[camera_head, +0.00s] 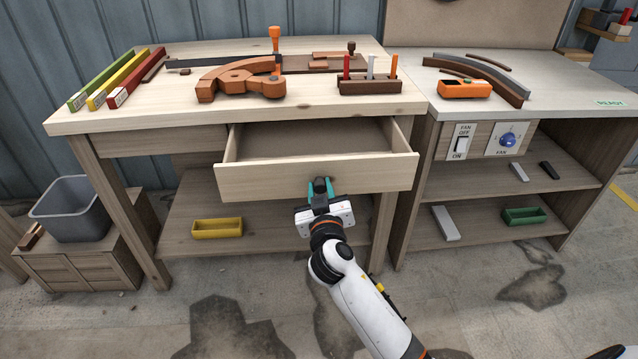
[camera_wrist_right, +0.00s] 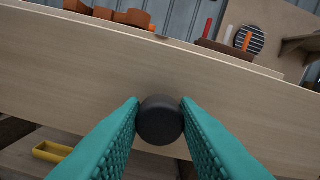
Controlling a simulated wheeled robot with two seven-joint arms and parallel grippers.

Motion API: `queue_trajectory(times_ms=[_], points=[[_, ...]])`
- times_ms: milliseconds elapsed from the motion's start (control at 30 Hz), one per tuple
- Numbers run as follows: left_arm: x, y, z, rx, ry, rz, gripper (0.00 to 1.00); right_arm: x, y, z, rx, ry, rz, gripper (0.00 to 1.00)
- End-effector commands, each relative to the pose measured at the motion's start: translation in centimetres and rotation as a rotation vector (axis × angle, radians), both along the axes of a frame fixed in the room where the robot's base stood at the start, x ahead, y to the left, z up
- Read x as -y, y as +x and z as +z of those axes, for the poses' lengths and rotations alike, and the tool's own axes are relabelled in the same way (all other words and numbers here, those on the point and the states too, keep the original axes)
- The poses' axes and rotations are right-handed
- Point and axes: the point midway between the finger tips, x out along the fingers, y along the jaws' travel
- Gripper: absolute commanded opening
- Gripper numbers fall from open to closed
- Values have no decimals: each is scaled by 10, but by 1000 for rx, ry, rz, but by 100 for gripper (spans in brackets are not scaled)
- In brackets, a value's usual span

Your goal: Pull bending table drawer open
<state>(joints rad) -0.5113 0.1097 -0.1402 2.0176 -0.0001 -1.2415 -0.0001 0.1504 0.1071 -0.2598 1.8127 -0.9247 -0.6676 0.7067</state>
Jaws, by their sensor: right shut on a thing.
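The bending table (camera_head: 150,115) is a pale wooden workbench. Its drawer (camera_head: 260,183) stands well out from the table front, and its bare interior shows. My right gripper (camera_head: 320,186) is at the middle of the drawer front. In the right wrist view its teal fingers (camera_wrist_right: 160,122) are shut on a round dark knob (camera_wrist_right: 160,118) on the drawer front (camera_wrist_right: 80,75). In the head view the gripper hides the knob. My left gripper is not in view.
On the table top lie a wooden curved jig (camera_head: 240,80), colored bars (camera_head: 120,80) and a marker holder (camera_head: 370,86). A second bench (camera_head: 560,95) with a fan switch stands to the right. A yellow tray (camera_head: 217,228) sits on the lower shelf. A grey bin (camera_head: 72,208) stands left.

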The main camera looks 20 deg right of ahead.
Motion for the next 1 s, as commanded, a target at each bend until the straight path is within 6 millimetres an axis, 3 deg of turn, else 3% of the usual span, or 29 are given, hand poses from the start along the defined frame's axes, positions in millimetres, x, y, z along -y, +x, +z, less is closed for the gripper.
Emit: queue_trajectory(times_ms=[500,533,667,1000], points=[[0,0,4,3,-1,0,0,-1,-6,2,3,0,-1,0],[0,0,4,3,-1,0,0,-1,-6,2,3,0,-1,30],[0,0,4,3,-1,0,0,-1,-6,1,3,0,-1,50],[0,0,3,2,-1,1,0,-3,-9,1,1,1,0,50]])
